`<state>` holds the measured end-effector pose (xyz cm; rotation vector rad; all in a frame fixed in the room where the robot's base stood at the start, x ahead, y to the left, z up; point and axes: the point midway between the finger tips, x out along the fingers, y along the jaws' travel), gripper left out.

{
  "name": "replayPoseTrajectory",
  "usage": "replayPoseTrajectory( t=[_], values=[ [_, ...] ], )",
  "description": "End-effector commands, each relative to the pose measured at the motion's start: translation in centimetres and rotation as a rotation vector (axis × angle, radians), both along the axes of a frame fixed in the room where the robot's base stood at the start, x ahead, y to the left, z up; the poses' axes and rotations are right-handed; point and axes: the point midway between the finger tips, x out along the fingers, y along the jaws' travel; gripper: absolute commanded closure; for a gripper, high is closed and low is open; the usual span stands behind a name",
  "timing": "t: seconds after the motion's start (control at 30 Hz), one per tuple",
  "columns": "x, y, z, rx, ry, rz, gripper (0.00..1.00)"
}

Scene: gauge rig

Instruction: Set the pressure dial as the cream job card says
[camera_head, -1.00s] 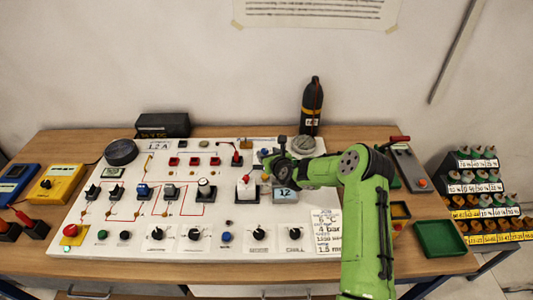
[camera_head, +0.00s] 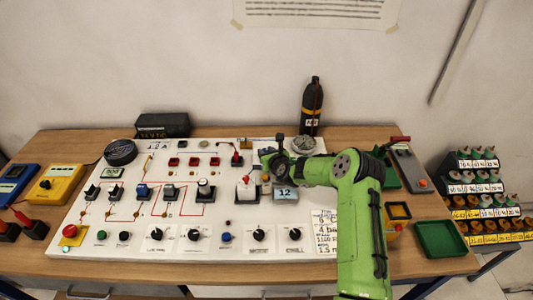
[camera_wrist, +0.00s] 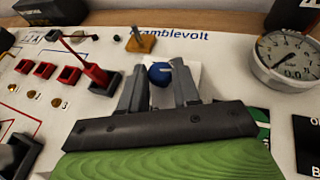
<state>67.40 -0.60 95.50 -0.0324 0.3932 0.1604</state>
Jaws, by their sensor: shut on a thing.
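A blue knob (camera_wrist: 160,72) with a pale mark sits on a white plate in the wrist view. My gripper (camera_wrist: 160,82) is shut on it, one finger on each side. In the head view my gripper (camera_head: 268,160) is at the back right of the white panel and hides the knob. The round pressure dial (camera_wrist: 288,58) with a dark needle stands right of the knob; it also shows in the head view (camera_head: 303,145). Its reading is too small to tell. The cream job card (camera_head: 325,232) is at the panel's front right. My arm covers part of it; a "4 b" line shows.
The white panel (camera_head: 75,215) holds several switches, black knobs and red leads. A red-handled lever (camera_wrist: 90,62) leans left of my gripper. A small display (camera_head: 285,194) reads 12. A black bottle (camera_head: 312,108) stands behind. A green tray (camera_head: 440,238) is at the right.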

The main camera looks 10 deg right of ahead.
Motion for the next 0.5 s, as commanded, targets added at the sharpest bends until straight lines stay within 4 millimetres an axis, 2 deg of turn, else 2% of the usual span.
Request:
replayPoseTrajectory(
  t=[0.27, 0.5],
  values=[
    [0.11, -0.45, -0.25, 0.002, -0.004, 0.109, 0.99],
    [0.29, -0.83, -0.3, 0.0, -0.006, 0.298, 0.99]
  ],
)
